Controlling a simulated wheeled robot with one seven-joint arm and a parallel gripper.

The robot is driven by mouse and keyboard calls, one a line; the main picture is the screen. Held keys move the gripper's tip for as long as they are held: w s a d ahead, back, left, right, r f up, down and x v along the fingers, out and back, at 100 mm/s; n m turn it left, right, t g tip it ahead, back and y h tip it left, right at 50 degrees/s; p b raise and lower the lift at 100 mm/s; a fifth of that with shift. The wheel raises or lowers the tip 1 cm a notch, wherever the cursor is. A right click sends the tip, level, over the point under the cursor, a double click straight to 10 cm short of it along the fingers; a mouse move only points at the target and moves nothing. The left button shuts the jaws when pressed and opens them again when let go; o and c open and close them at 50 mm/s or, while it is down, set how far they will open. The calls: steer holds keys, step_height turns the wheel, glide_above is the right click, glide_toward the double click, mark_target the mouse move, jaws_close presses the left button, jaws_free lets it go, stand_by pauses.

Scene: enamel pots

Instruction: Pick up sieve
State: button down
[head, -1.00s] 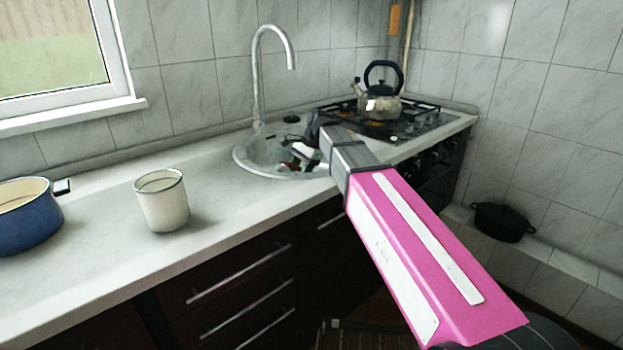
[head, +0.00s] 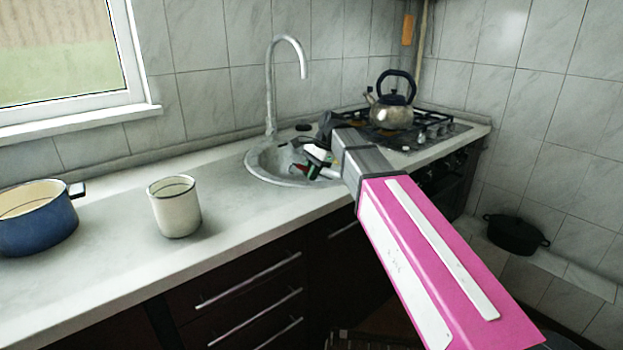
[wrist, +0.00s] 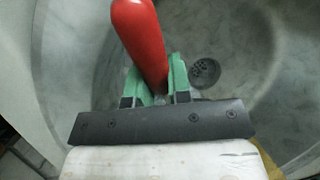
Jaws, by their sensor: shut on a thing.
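A smooth red handle, seemingly the sieve's (wrist: 140,40), stands out in the wrist view. It runs from the top edge down between the green fingertips of my gripper (wrist: 158,85), which are shut on it. The rest of the sieve is out of that view or hidden. In the head view my gripper (head: 318,158) is over the round sink (head: 265,176), and a bit of red shows beside the fingers. I cannot tell there whether the sieve touches the basin.
A white mug (head: 174,210) and a blue pot (head: 38,228) stand on the counter at left. A tap (head: 269,100) rises behind the sink. A kettle (head: 391,112) sits on the gas hob (head: 440,130). A black pot (head: 516,235) is low at right. The sink drain (wrist: 204,71) shows below.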

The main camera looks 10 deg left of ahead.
step_height(320, 180, up, 16)
stand_by(0.4)
stand_by(0.3)
step_height(320, 180, up, 3)
steer(key=shift+f, duration=0.1)
stand_by(0.3)
